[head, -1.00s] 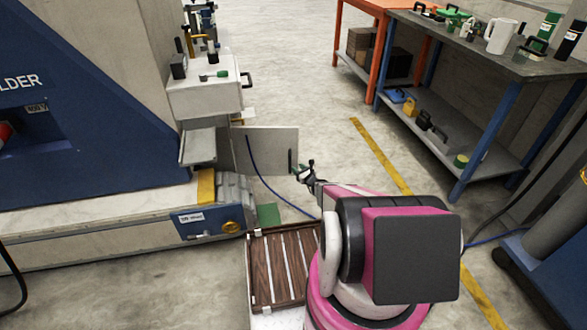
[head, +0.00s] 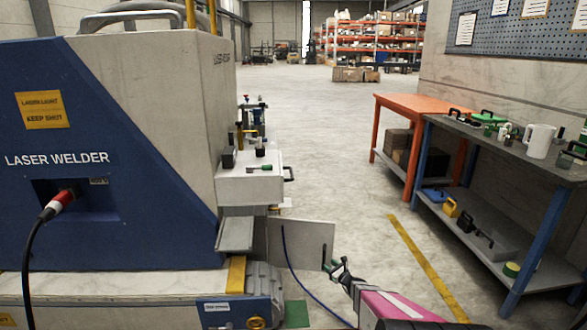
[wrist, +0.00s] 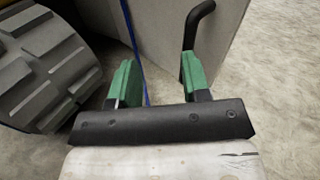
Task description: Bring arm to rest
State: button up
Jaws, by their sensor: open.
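My gripper (head: 337,269) is open and empty, its green fingers apart. It is low in the head view, close to the black handle of a grey door panel (head: 299,243). In the wrist view, the gripper (wrist: 157,80) faces the panel (wrist: 160,35), and the bent black handle (wrist: 197,20) shows just beyond the right finger. I cannot tell whether that finger touches it. A small stand with dark and yellow parts (head: 240,137) is on the white box (head: 250,184) of the welder, above the panel; I cannot tell whether it is a microscope arm.
The laser welder (head: 110,160) fills the left. A blue cable (head: 290,270) hangs in front of the panel. A ribbed grey part (wrist: 45,70) is close on the left in the wrist view. A workbench (head: 510,150) stands right; the floor (head: 355,200) between is clear.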

jog(key=s+a+r+n+g+y, duration=0.1)
jog(key=s+a+r+n+g, duration=0.5)
jog(key=r+n, duration=0.25)
jog(key=s+a+r+n+g, duration=0.5)
jog(key=s+r+n, duration=0.2)
jog(key=s+n, duration=0.2)
jog(key=s+d+r+n+g+h, duration=0.2)
jog(key=s+d+r+n+h, duration=0.2)
jog(key=s+r+n+h, duration=0.1)
jog(key=s+d+r+n+g+h, duration=0.1)
jog(key=s+d+r+n+h, duration=0.3)
jog(key=s, duration=0.6)
notch_tip(320, 180, up, 3)
jog(key=shift+f+n+g+h, duration=0.1)
jog(key=shift+n+g+h, duration=0.3)
jog(key=shift+n+h, duration=0.35)
